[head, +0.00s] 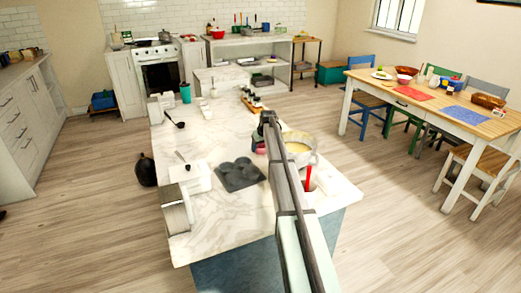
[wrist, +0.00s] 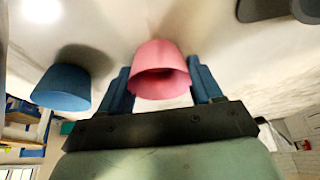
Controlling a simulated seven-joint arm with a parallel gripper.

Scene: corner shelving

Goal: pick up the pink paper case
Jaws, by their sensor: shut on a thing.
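The pink paper case (wrist: 160,72) is in the middle of the wrist view, between the two blue fingers of my gripper (wrist: 160,84), which is shut on it. Its dark open mouth faces the gripper body. The wrist view does not clearly show how far the case is from the worktop. In the head view a small pink patch, likely this case (head: 259,149), shows just left of my arm, and the arm hides most of the gripper there.
A blue paper case (wrist: 62,86) stands left of the gripper in the wrist view, with a white one (wrist: 42,10) beyond. On the marble worktop (head: 215,215) are a grey muffin tin (head: 240,174) and a pot (head: 301,154) right of my arm. A white container (head: 192,178) stands left.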

